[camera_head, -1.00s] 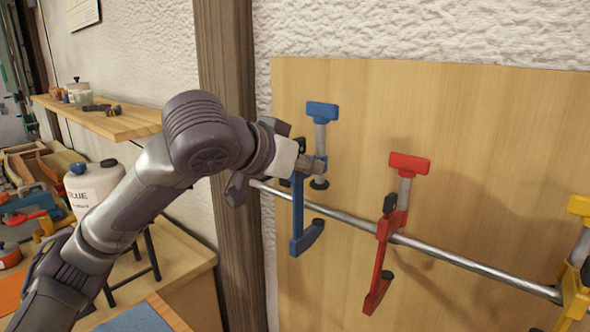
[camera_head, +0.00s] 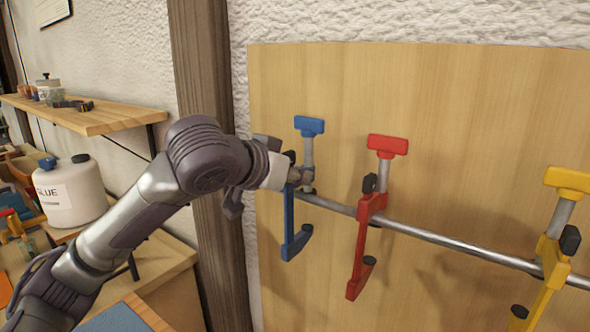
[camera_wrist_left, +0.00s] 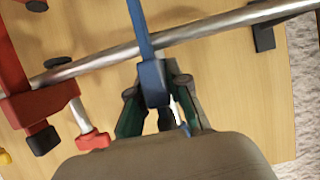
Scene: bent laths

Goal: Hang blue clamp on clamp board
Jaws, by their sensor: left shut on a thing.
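The blue clamp (camera_head: 288,222) is upright at the left end of the metal rail (camera_head: 420,234) on the wooden clamp board (camera_head: 430,110). My left gripper (camera_head: 298,176) is shut on its upper part, partly hiding where it meets the rail. In the left wrist view the gripper's fingers (camera_wrist_left: 158,108) close around the blue clamp (camera_wrist_left: 153,72), whose bar crosses the rail (camera_wrist_left: 110,62). I cannot tell whether the rail bears its weight. My right gripper is not in view.
A red clamp (camera_head: 364,235) and a yellow clamp (camera_head: 546,275) hang on the rail to the right. A wooden post (camera_head: 207,80) stands left of the board. A glue jug (camera_head: 70,195) and a shelf (camera_head: 95,118) are at the left.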

